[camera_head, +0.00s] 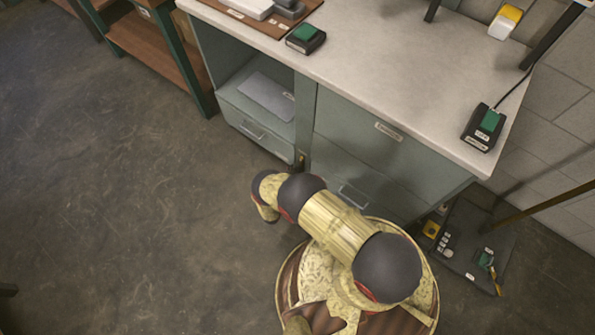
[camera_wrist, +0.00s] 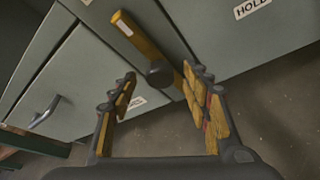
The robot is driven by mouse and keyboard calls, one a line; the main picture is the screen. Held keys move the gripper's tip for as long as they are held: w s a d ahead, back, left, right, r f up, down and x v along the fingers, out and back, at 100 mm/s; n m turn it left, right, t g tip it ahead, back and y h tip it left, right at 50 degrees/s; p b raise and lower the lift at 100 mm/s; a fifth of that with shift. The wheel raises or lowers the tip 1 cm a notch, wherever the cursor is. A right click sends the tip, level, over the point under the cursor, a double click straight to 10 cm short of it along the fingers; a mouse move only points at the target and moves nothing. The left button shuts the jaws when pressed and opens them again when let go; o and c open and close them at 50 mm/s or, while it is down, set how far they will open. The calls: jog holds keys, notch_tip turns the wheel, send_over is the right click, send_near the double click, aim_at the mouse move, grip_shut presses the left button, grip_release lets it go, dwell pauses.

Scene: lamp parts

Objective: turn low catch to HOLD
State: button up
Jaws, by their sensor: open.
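The low catch (camera_wrist: 141,38) is a yellow bar with a dark round hub, on the grey cabinet front in the wrist view. Its pale-marked end points up and left, away from the HOLD label (camera_wrist: 252,8) at upper right. A small brassy piece that looks like the catch (camera_head: 302,159) shows in the head view on the post beside the lower drawer. My gripper (camera_wrist: 160,76) is open, with its yellow-padded fingers on either side of the hub in the picture. I cannot tell whether a finger touches the catch. In the head view my arm mostly hides the gripper.
A second white label (camera_wrist: 137,103) sits below the hub, partly hidden by the left finger. Drawer handles (camera_wrist: 45,114) stick out nearby. The worktop (camera_head: 400,75) overhangs the cabinet. Open floor (camera_head: 120,220) lies to the left; a dark floor mat (camera_head: 460,250) lies at right.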

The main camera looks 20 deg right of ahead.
jog(key=shift+b+x, duration=0.4)
jog(key=shift+x, duration=1.25)
jog(key=shift+c, duration=0.6)
jog(key=c, duration=1.1)
grip_shut()
